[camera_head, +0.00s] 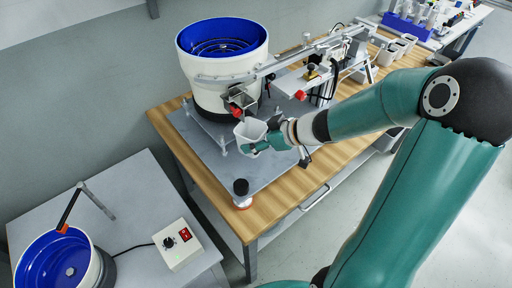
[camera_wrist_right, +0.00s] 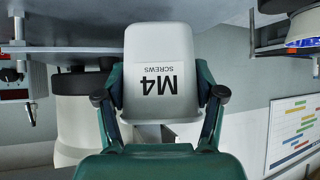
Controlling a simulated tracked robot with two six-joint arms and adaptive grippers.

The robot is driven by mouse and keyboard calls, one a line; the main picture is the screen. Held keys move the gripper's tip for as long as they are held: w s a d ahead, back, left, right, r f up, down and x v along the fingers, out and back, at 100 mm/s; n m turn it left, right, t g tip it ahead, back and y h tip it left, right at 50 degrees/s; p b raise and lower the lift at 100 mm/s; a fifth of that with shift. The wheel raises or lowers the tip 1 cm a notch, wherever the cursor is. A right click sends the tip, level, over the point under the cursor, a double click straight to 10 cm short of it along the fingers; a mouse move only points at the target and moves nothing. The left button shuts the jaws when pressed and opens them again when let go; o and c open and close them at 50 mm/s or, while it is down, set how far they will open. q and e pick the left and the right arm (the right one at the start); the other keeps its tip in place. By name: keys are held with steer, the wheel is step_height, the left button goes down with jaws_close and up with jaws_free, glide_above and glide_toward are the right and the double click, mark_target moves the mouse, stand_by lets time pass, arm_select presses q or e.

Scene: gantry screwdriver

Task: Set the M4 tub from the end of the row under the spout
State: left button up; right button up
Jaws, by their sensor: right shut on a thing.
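The white M4 tub (camera_head: 248,129) is in my right gripper (camera_head: 266,143), which is shut on it. In the right wrist view the tub (camera_wrist_right: 160,60) sits between the two fingers, with its "M4 SCREWS" label upside down in the picture. The metal spout (camera_head: 238,97) of the blue-lined bowl feeder ends close above the tub in the head view. The exact gap, and whether the tub's base touches the grey plate (camera_head: 215,145), cannot be told. Other white tubs (camera_head: 397,48) stand in a row at the far end of the bench. My left gripper is out of view.
A black-topped post (camera_head: 241,189) rises at the plate's front corner. A second bowl (camera_head: 60,262) and a control box (camera_head: 177,245) are on the lower-left table.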

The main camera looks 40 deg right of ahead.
steer(key=shift+f+b, duration=1.05)
steer(key=shift+f, duration=0.65)
steer(key=shift+f, duration=0.2)
steer(key=o, duration=1.2)
steer(key=shift+r, duration=0.1)
steer(key=shift+s+r, duration=0.1)
steer(key=shift+r, duration=0.15)
steer(key=p+v, duration=0.5)
steer(key=v, duration=0.6)
steer(key=shift+s, duration=0.35)
